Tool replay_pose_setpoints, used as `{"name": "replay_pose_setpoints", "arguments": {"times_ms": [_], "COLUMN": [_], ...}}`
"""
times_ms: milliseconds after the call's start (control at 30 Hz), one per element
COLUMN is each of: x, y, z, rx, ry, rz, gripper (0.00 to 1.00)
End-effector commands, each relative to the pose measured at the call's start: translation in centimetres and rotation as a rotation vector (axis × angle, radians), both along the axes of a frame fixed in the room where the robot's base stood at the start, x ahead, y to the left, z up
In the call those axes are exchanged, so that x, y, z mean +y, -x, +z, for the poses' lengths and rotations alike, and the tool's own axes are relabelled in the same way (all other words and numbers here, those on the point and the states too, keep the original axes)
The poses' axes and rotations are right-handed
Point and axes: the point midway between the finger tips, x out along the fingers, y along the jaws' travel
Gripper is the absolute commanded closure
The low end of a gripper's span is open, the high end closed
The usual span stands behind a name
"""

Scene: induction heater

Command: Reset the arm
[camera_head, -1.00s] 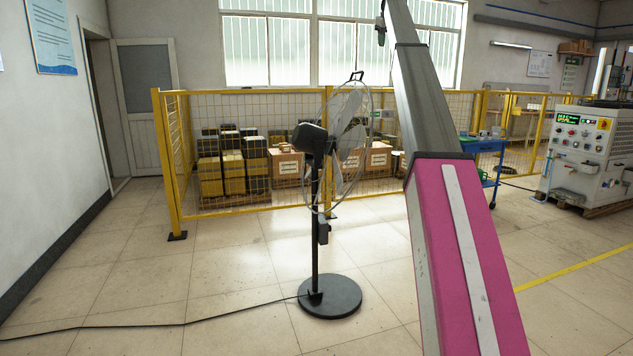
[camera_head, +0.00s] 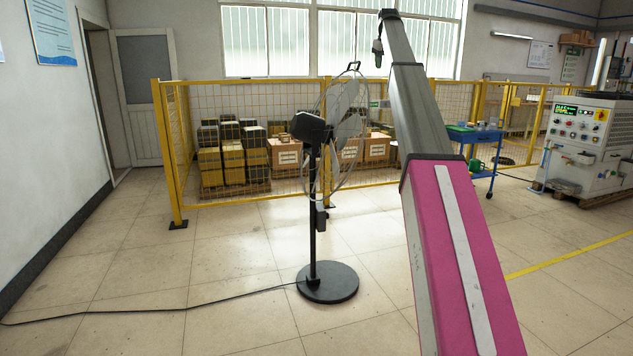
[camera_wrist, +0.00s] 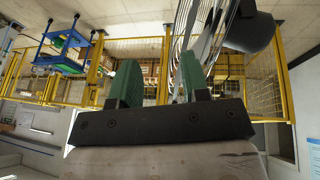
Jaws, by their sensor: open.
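My gripper (camera_wrist: 160,62) shows in the wrist view with two green fingers standing well apart on a dark mount. It is open, and nothing is held between the fingers. The wrist picture is upside down, with the floor at the top. A long magenta and grey beam (camera_head: 455,245), which appears to be part of my arm, rises through the head view. A small grey part (camera_head: 377,54) hangs near its far end; I cannot tell whether it is the gripper.
A black pedestal fan (camera_head: 311,200) stands left of the beam; it also shows in the wrist view (camera_wrist: 250,32). A yellow mesh fence (camera_head: 290,199) encloses boxes behind it. A blue cart (camera_head: 482,136) and control machine (camera_head: 578,140) stand right. A cable crosses the left floor.

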Motion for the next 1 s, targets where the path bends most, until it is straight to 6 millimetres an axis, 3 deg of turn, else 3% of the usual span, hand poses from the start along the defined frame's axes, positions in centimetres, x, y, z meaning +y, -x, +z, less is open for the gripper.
{"name": "replay_pose_setpoints", "arguments": {"times_ms": [33, 167, 300, 367, 567, 800, 1000], "x": [0.2, 0.8, 1.6, 1.9, 3.1, 4.7, 5.8], "y": [0.7, 1.8, 3.8, 4.8, 8.8, 16.1, 23.4], "z": [-2.5, -9.2, -17.8, -21.2, -32.3, -45.6, -55.3], "rx": [0.008, 0.03, 0.059, 0.07, 0.11, 0.166, 0.211], "ry": [-0.003, -0.013, -0.026, -0.032, -0.048, -0.066, -0.081], "rz": [-0.003, -0.019, -0.041, -0.051, -0.081, -0.124, -0.164], "gripper": [0.58, 0.58, 0.58, 0.58, 0.58, 0.58, 0.58]}}
